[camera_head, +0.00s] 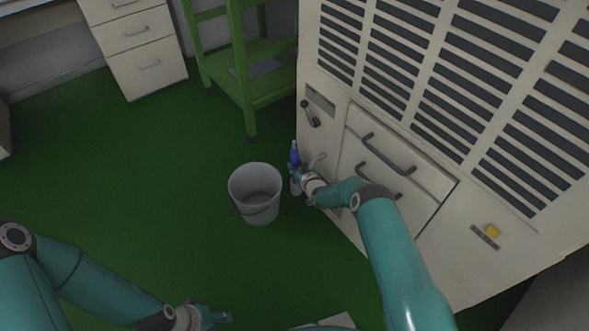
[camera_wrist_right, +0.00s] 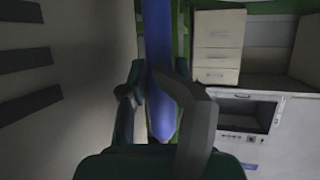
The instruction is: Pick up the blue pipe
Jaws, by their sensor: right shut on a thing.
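The blue pipe (camera_head: 294,153) stands roughly upright beside the left face of the large beige cabinet. My right gripper (camera_head: 297,175) is shut on it, and the pipe's top sticks out above the fingers. In the right wrist view the blue pipe (camera_wrist_right: 160,50) runs down the middle between the fingers of my right gripper (camera_wrist_right: 155,85). A dark grey handle (camera_wrist_right: 200,110) covers part of that gripper there. My left gripper (camera_head: 214,316) is low at the bottom edge of the head view, away from the pipe. Its fingers are too small and blurred to read.
A grey bucket (camera_head: 255,194) stands on the green floor (camera_head: 120,190) just left of the pipe. The beige cabinet (camera_head: 330,140) with handles and vents is close on the right. A green shelf frame (camera_head: 250,115) and white drawers (camera_head: 148,65) stand behind. The left floor is clear.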

